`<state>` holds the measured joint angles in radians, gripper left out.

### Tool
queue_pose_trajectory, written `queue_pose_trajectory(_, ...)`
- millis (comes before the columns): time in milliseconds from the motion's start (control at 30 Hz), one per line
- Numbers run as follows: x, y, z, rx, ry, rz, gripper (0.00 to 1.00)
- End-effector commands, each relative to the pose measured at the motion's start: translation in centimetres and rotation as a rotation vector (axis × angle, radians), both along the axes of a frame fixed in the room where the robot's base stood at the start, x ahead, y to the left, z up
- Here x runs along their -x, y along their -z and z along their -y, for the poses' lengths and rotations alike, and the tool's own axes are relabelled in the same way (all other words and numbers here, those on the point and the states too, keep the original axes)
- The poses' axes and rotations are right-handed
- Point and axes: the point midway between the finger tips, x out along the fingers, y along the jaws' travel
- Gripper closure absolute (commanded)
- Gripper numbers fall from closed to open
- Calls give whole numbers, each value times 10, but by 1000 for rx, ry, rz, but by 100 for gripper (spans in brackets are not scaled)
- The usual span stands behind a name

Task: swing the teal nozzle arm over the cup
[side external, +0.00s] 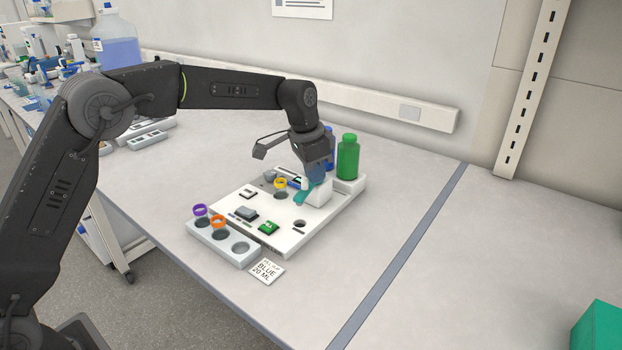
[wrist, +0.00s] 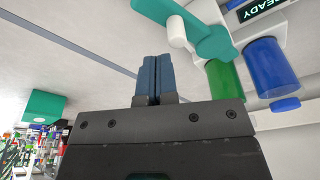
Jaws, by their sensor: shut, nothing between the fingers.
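The teal nozzle arm (side external: 301,195) sits on the white dispenser station, reaching out from a white housing (side external: 318,193). In the wrist view the teal arm (wrist: 208,40) shows large, with a white nozzle stub (wrist: 177,31) at its side. My gripper (side external: 317,179) is low over the station, close to the teal arm and housing. In the wrist view its blue fingers (wrist: 153,75) are together and empty, just below the teal arm's end; contact cannot be told. A yellow-rimmed cup (side external: 281,183) stands on the station, left of the teal arm in the side view.
A green bottle (side external: 348,157) and a partly hidden blue bottle (side external: 328,147) stand behind. A grey block (side external: 209,240) in front holds purple-rimmed (side external: 200,210) and orange-rimmed (side external: 218,221) cups. A card (side external: 267,271) reads BLUE 20 ML. The table right of the station is clear.

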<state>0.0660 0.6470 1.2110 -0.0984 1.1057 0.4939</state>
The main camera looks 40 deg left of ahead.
Motion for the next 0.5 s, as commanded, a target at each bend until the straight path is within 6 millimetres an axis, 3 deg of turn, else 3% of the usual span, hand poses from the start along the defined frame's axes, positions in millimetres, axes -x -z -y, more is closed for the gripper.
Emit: queue_pose_trajectory(500,0,18,0,0,0,-1,100)
